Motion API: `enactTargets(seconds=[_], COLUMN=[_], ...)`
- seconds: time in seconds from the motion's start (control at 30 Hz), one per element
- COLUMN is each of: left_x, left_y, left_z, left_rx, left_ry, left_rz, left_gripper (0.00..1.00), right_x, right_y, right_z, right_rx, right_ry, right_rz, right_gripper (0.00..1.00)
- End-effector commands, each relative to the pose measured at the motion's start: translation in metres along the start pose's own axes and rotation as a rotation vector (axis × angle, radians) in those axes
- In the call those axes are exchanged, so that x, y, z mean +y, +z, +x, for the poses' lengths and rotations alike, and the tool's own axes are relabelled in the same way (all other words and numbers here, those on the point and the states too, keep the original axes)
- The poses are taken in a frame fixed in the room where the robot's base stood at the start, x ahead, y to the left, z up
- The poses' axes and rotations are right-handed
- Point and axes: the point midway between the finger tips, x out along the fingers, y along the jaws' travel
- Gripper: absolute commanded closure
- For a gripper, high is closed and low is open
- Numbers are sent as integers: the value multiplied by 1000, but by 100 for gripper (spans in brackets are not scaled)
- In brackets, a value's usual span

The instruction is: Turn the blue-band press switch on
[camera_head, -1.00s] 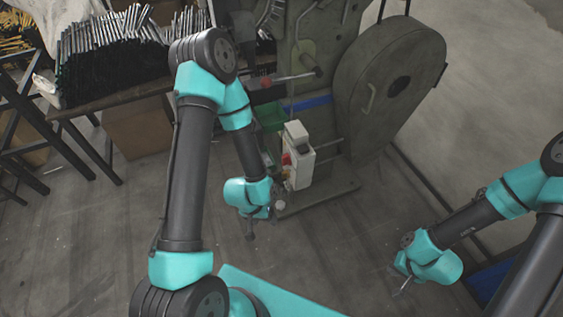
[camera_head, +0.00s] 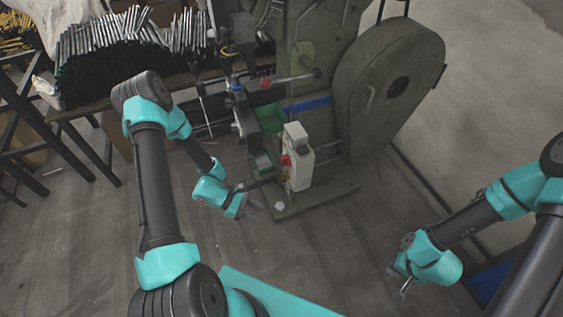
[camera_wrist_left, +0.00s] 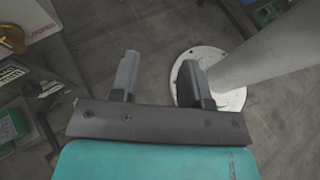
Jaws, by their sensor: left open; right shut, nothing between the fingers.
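The press (camera_head: 395,85) is dark grey-green with a blue band (camera_head: 308,104) across its body. A white switch box (camera_head: 299,165) stands at its front, with a red part (camera_head: 286,160) on its left side; the switch's setting is too small to tell. My left gripper (camera_head: 252,207) is open and empty, to the lower left of the box and apart from it. In the left wrist view its two fingers (camera_wrist_left: 158,82) are spread over the floor. My right gripper (camera_head: 403,289) is shut and empty at the lower right, well away from the press.
A pale post on a round white base (camera_wrist_left: 236,97) stands close by the right finger in the left wrist view. A green bin (camera_head: 270,117) is at the press. A bench with dark rods (camera_head: 105,70) is at the back left. Floor in front is clear.

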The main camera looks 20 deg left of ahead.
Motion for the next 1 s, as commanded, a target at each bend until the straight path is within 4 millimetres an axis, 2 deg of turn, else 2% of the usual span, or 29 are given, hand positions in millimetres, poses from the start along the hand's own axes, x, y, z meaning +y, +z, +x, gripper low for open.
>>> enactTargets(seconds=[0.2,0.3,0.4,0.5,0.77,1.0], left_x=[70,93,106,110,110,116], left_y=[-4,-7,-10,-10,-9,-6], left_z=[-50,-76,-92,-98,-98,-89], left_rx=[-251,-337,-385,-403,-403,-403], left_ry=[384,521,601,628,627,624], left_rz=[-149,-169,-173,-174,-173,-173], left_gripper=[57,57,57,57,57,57], right_x=[0,0,0,0,0,0], right_y=[0,0,0,0,0,0], right_z=[0,0,0,0,0,0], right_rx=[0,0,0,0,0,0], right_ry=[0,0,0,0,0,0], right_rz=[0,0,0,0,0,0], right_gripper=[100,100,100,100,100,100])
